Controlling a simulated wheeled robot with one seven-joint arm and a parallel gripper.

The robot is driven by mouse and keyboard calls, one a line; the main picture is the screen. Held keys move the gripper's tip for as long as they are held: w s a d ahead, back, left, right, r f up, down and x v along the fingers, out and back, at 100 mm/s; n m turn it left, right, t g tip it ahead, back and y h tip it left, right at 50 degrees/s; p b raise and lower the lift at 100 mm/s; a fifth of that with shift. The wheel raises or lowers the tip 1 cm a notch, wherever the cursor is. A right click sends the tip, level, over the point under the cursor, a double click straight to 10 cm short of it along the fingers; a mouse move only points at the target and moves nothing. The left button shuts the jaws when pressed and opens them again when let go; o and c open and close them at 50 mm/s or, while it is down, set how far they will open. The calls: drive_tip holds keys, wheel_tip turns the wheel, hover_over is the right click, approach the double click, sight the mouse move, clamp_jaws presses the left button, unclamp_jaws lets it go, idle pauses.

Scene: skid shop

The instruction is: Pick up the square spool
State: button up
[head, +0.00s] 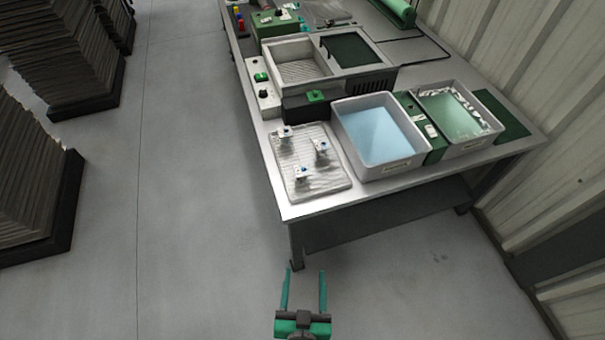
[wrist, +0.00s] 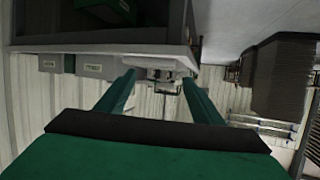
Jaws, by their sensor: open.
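Three small whitish pieces with blue parts (head: 285,133) (head: 321,148) (head: 302,174) stand apart on a ribbed light tray (head: 334,179) at the table's near left corner. They are too small for me to tell which is the square spool. My gripper (head: 305,271) is open and empty, with two green fingers apart, in front of the table's near edge and short of the tray. In the wrist view, my open gripper (wrist: 160,78) has small pale shapes between and beyond its fingertips, too unclear to name.
The metal table (head: 400,192) also holds a basin of blue liquid (head: 382,132), a basin of greenish liquid (head: 452,113) and a grey sink unit (head: 300,70). A corrugated wall (head: 540,110) stands at right. Dark stacks (head: 30,180) stand at left, with open floor (head: 190,200) between.

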drive_tip(key=w+n+y, duration=0.1)
drive_tip(key=w, duration=1.2)
drive_tip(key=n+g+y, duration=0.1)
drive_tip(key=n+y, duration=0.2)
approach(302, 170)
drive_tip(key=x, duration=1)
drive_tip(key=shift+f, duration=0.1)
drive_tip(key=c, duration=1.3)
